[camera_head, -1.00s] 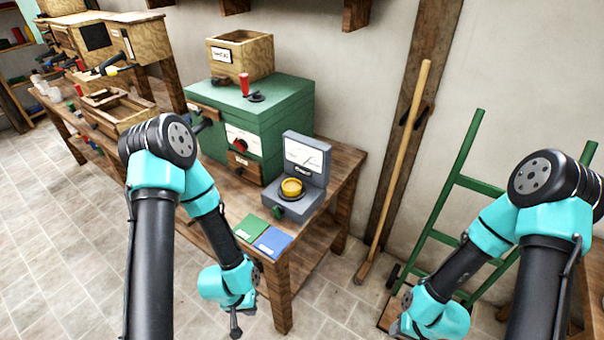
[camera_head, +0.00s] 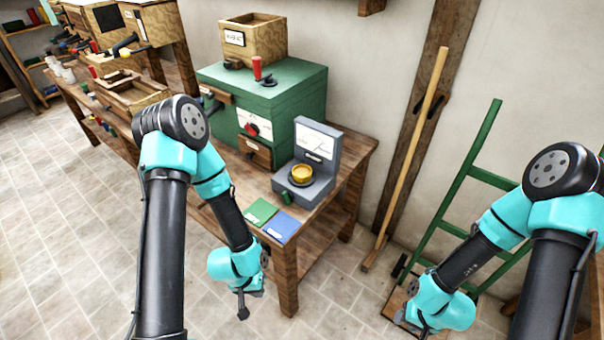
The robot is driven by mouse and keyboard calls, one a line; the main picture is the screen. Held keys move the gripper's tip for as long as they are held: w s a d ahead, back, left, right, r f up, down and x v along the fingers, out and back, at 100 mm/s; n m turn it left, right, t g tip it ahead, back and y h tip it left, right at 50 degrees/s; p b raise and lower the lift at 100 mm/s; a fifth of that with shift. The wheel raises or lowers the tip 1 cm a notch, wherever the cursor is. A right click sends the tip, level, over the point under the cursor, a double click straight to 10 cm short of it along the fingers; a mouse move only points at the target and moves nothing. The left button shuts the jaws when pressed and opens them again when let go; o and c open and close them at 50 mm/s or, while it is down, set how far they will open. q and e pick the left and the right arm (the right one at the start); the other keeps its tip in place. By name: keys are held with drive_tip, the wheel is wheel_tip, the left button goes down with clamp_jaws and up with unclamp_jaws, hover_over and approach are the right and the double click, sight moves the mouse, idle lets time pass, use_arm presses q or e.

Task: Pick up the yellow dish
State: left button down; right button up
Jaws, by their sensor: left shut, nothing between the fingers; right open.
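The yellow dish (camera_head: 301,172) is a small round shallow dish. It sits on the grey scale (camera_head: 306,190), an instrument with an upright dial panel, near the right end of the wooden workbench (camera_head: 325,222). My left gripper (camera_head: 243,312) is shut and empty. It points down and appears in front of the bench's near corner, well below the dish in the picture. My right gripper (camera_head: 420,332) is at the bottom edge, far right of the dish. It is open, and only a small part of it shows.
A green card (camera_head: 260,211) and a blue card (camera_head: 281,228) lie on the bench in front of the scale. A green cabinet (camera_head: 295,88) with a wooden box (camera_head: 262,42) on top stands behind it. A broom (camera_head: 410,150) and a green ladder (camera_head: 460,180) lean at the wall.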

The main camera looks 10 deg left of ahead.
use_arm(q)
drive_tip(key=c, duration=1.8)
unclamp_jaws()
drive_tip(key=shift+c, duration=0.2)
drive_tip(key=o, duration=1.8)
drive_tip(key=shift+o, duration=0.2)
drive_tip(key=shift+w, duration=0.15)
